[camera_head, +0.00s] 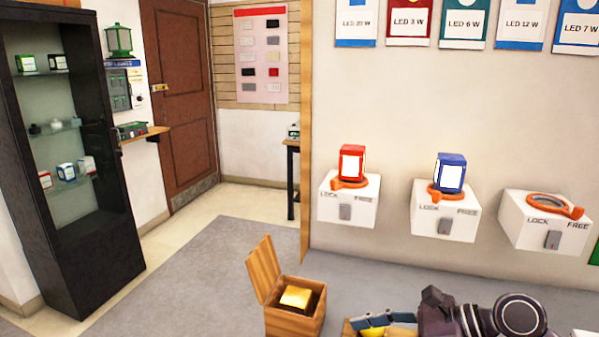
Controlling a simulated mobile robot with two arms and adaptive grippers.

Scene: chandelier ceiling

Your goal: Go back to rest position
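A dark grey-purple mechanical part (480,317), which looks like part of my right arm, shows at the bottom edge, right of centre. It has a round joint at its right end. Its lower part is cut off by the picture edge, and I cannot make out fingertips or anything held. My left arm and gripper are not in view.
An open wooden box (294,322) holding a gold block (297,297) stands left of the arm, near colourful items (380,325). A black cabinet (105,255) stands left.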

